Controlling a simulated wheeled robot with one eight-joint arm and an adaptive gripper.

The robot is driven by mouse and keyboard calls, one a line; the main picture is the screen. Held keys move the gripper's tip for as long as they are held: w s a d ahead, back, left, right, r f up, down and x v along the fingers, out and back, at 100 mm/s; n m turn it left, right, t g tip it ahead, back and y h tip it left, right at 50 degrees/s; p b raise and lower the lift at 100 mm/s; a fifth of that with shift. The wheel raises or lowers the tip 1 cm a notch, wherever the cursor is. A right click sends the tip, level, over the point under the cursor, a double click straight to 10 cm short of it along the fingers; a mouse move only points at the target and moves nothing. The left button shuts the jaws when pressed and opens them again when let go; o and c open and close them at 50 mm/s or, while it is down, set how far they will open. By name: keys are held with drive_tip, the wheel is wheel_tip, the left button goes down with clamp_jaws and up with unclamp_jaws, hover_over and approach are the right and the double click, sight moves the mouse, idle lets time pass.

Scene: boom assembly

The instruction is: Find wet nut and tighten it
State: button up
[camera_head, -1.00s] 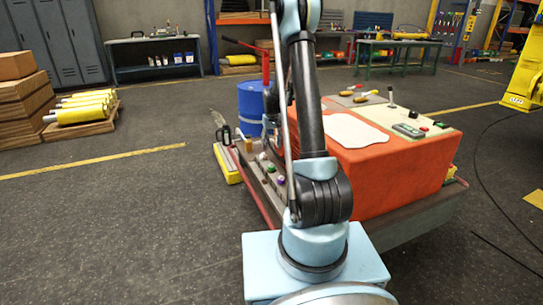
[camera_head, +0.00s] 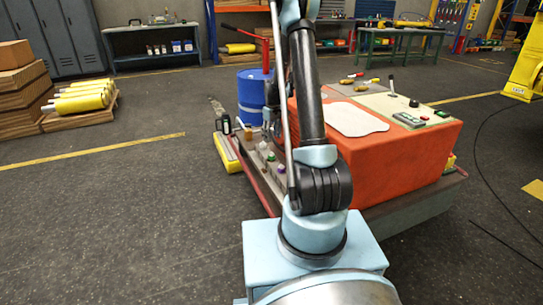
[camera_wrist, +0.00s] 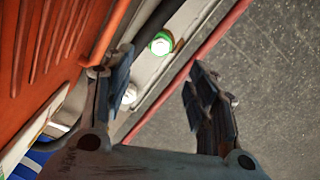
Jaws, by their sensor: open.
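My gripper (camera_wrist: 160,72) is open and empty in the wrist view, its two dark fingers spread over the grey ledge of the machine. A green nut-like fitting with a bright centre (camera_wrist: 160,43) shows in the gap beyond the fingertips. A pale round fitting (camera_wrist: 130,94) lies closer, partly covered by the left finger. In the head view, coloured fittings line the ledge, including a purple one (camera_head: 280,169). I cannot tell which fitting is wet. My arm hides most of my gripper in the head view.
The orange machine body (camera_head: 390,165) rises right of the ledge, close beside the left finger in the wrist view. A red rail (camera_wrist: 180,78) edges the ledge. A blue barrel (camera_head: 251,94) stands behind. Floor to the left is open.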

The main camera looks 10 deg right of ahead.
sight(272, 155)
wheel_tip(272, 155, down, 11)
drive_tip(key=shift+f, duration=0.1)
idle(0.4)
drive_tip(key=c, duration=1.1)
